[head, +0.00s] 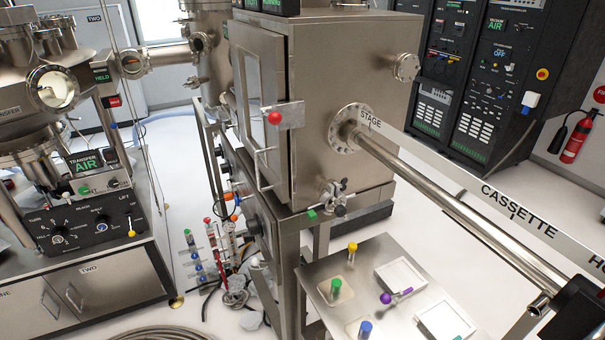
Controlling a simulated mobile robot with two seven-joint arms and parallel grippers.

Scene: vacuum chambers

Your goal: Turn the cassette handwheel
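No wheel marked as the cassette handwheel can be made out for certain. The word CASSETTE stands on a pale label rail (520,212), between STAGE and a cut-off word starting with HO. A long steel tube (455,215) runs beside this rail from a round flange (353,130) on the steel chamber (345,70) to the lower right. A dark block (578,312) sits at the tube's near end, cut off by the picture edge, with a short metal cylinder (540,304) beside it. Neither of my grippers is in view.
A steel table (320,277) with white trays and coloured knobs stands below the tube. A control console (85,225) is at left. Black racks (480,60) and a fire extinguisher (577,138) stand behind. Hoses and cables (235,290) lie on the floor.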

